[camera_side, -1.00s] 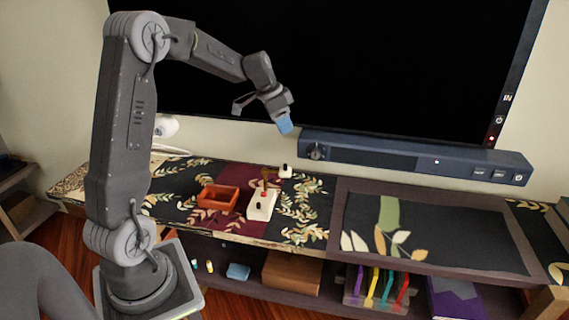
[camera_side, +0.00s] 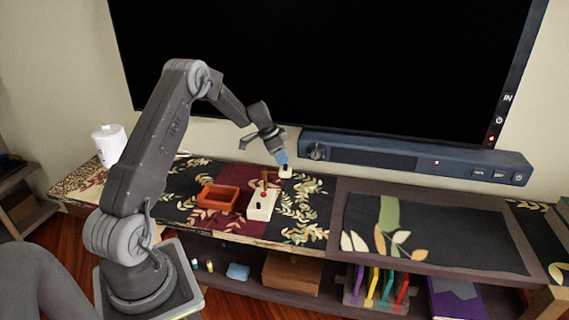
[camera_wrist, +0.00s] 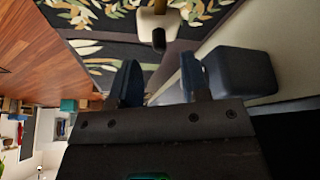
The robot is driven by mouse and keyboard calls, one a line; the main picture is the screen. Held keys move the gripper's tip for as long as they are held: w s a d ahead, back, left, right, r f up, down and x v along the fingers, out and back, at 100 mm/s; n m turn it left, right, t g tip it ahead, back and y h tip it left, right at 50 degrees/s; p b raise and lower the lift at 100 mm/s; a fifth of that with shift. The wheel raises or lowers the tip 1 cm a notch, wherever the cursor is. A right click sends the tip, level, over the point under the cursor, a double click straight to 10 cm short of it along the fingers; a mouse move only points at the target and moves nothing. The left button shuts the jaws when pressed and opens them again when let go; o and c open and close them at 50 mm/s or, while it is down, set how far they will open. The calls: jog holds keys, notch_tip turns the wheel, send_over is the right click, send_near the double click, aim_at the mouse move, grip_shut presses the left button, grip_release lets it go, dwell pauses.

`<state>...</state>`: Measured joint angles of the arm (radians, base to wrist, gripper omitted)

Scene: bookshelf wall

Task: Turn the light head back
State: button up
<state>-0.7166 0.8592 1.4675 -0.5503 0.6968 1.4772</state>
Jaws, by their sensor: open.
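The light is a small desk lamp with a white base (camera_side: 261,207) and a brown stem (camera_side: 265,181). Its light head (camera_side: 286,172), white with a dark part, is at the right of the stem's top. The light head also shows at the top of the wrist view (camera_wrist: 153,24), with its dark part pointing toward my gripper. My gripper (camera_side: 282,158) is open, with its blue fingertips just above the light head in the side view. In the wrist view my gripper (camera_wrist: 160,64) shows an empty gap, in line with the head. I cannot tell whether they touch.
An orange-red open box (camera_side: 218,197) is left of the lamp on the patterned shelf top. A dark blue soundbar (camera_side: 400,157) is behind to the right, below the large black screen (camera_side: 330,60). A white canister (camera_side: 109,143) is at the far left. The right shelf top is clear.

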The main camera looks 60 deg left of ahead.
jog(key=shift+x, duration=1.8)
jog(key=shift+c, duration=0.4)
grip_shut()
